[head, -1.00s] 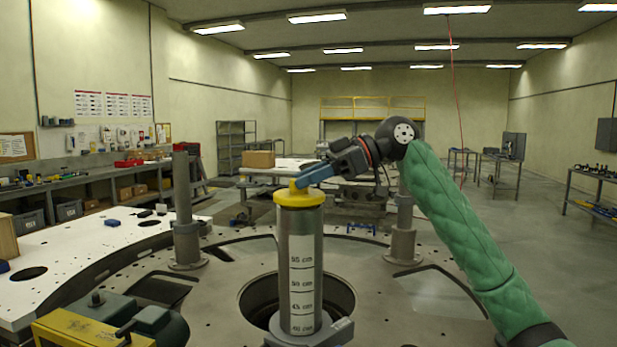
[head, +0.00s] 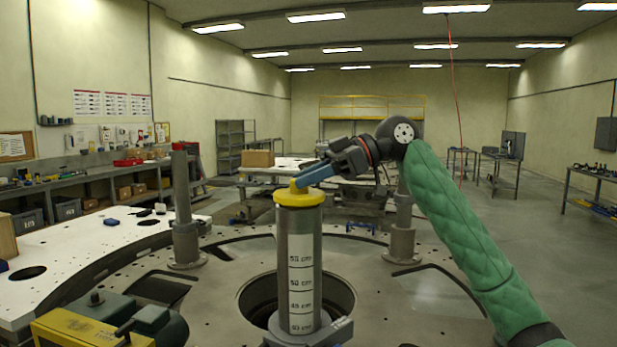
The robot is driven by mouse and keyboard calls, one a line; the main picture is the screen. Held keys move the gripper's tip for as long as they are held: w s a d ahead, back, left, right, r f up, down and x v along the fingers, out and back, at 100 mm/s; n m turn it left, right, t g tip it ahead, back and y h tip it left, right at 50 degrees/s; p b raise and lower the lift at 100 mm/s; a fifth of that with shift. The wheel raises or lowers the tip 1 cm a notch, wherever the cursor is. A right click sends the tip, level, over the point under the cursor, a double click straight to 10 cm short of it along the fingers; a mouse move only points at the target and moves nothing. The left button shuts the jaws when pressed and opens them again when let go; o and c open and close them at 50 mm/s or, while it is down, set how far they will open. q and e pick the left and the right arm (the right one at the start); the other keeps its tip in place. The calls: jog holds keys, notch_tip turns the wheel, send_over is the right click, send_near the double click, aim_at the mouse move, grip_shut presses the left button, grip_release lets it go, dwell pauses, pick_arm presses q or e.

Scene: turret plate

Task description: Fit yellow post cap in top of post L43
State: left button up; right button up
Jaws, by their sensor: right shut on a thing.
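The yellow post cap (head: 299,197) sits at the top of the grey metal post (head: 306,229) in the middle of the head view. Its wide flange covers the post's top edge, so I cannot see whether any gap is left under it. The post stands upright in the round opening of the plate and carries a white scale with cm marks; no L43 label is readable. My right gripper (head: 302,184) comes from the right, its blue fingers shut on the cap's small top knob. My left gripper is not in view.
The turret plate (head: 225,262) surrounds the post. Two thinner grey posts stand on it, one left (head: 183,215) and one right (head: 402,235). A yellow and green machine (head: 95,325) is at the lower left. A white table (head: 75,250) lies on the left.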

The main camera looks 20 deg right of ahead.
jog(key=shift+f, duration=0.4)
jog(key=o, duration=0.8)
jog(key=shift+v, duration=5.5)
jog(key=shift+f, duration=0.1)
